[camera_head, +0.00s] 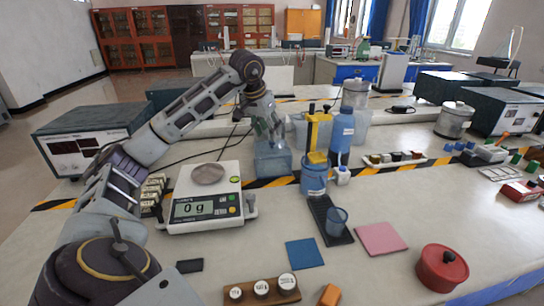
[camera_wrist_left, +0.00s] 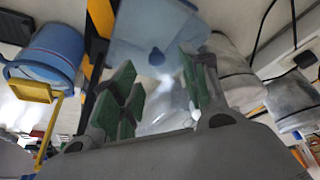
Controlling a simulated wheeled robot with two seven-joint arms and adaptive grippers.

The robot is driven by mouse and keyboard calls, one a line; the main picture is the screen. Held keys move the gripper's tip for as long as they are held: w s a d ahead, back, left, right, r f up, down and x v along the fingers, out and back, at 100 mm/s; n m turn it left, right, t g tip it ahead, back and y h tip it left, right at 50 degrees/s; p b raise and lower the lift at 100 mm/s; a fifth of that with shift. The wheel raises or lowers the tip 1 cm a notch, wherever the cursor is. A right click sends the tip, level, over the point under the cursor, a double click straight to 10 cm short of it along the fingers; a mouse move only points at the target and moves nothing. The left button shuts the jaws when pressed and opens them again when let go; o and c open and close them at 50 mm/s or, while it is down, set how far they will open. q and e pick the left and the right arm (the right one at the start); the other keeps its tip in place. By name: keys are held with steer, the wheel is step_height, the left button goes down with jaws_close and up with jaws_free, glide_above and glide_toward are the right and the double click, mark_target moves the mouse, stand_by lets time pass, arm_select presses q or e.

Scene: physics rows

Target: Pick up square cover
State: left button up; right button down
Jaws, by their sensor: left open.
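A clear, bluish square container (camera_head: 272,160) stands behind the scale in the head view. My left gripper (camera_head: 268,128) is directly above it, with its green-padded fingers pointing down. In the left wrist view the gripper (camera_wrist_left: 163,85) is open, its fingers spread apart. A pale blue translucent square cover (camera_wrist_left: 130,28) with a small blue knob (camera_wrist_left: 157,56) shows beyond the fingertips. Whether the fingers touch the knob cannot be told. In the head view the cover is hard to make out behind the fingers. My right gripper is not in view.
A blue bucket (camera_head: 314,181) with a yellow stand stands close to the container's right; the bucket also shows in the left wrist view (camera_wrist_left: 47,55). A white scale (camera_head: 210,178) reading 0 g stands in front. A blue bottle (camera_head: 341,132) is farther right.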

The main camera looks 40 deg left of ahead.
mark_target(271, 142)
arm_select(q)
steer(key=shift+w+f, duration=0.1)
steer(key=shift+f, duration=0.4)
steer(key=shift+w+d+f+b, duration=0.1)
steer(key=shift+f+b, duration=0.2)
steer(key=shift+f, duration=0.1)
steer(key=shift+w+d+f+b, duration=0.1)
steer(key=shift+f+b, duration=0.15)
steer(key=shift+f, duration=0.15)
steer(key=shift+w+a+f, duration=0.1)
steer(key=shift+w+f, duration=0.2)
steer(key=shift+f, duration=0.35)
steer(key=shift+w+f+b, duration=0.1)
steer(key=shift+f+b, duration=0.15)
steer(key=shift+b, duration=0.1)
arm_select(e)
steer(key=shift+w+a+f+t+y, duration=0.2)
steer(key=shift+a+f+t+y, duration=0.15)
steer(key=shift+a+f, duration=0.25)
arm_select(q)
jaws_close()
